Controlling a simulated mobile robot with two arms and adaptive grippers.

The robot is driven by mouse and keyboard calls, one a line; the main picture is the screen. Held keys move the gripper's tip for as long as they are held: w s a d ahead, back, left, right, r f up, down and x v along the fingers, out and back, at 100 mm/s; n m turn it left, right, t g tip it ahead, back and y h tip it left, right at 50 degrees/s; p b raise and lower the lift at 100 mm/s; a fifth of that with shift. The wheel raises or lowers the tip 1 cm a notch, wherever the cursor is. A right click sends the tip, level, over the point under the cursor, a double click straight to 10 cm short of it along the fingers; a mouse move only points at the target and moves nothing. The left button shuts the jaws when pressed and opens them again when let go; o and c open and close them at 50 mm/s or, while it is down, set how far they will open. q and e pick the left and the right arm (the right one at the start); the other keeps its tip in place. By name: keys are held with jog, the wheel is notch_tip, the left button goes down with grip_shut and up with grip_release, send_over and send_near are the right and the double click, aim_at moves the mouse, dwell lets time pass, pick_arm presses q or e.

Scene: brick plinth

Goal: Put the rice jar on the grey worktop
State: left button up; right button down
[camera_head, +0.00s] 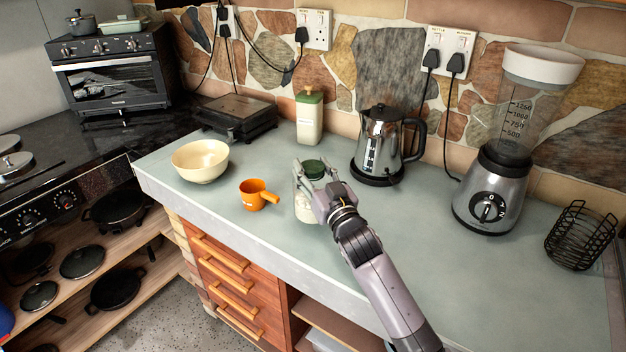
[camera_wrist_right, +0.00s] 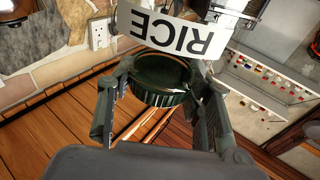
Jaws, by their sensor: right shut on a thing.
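The rice jar (camera_head: 305,210) has a clear body with pale contents and a dark green lid (camera_head: 314,168). In the head view it is upright over the front middle of the grey worktop (camera_head: 400,225). I cannot tell whether its base touches the worktop. My right gripper (camera_head: 313,182) is shut on the jar and hides part of its right side. In the right wrist view the green lid (camera_wrist_right: 162,80) is between the two fingers, and a white RICE label (camera_wrist_right: 172,32) appears upside down. My left gripper is not in view.
An orange cup (camera_head: 257,195) and a cream bowl (camera_head: 200,160) stand left of the jar. A green-lidded container (camera_head: 309,118) and a kettle (camera_head: 382,145) stand behind. A blender (camera_head: 490,190) and a wire basket (camera_head: 580,235) are at the right. The worktop's middle right is clear.

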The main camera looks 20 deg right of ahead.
notch_tip(320, 180, down, 3)
jog(key=shift+r, duration=0.2)
jog(key=shift+f, duration=0.1)
jog(key=c, duration=0.8)
grip_release()
jog(key=shift+f, duration=0.2)
jog(key=shift+r, duration=0.15)
jog(key=b, duration=0.2)
send_near(313, 181)
jog(key=shift+s+d+f, duration=0.15)
jog(key=shift+d+f, duration=0.25)
jog(key=shift+f, duration=0.25)
jog(key=shift+a, duration=0.1)
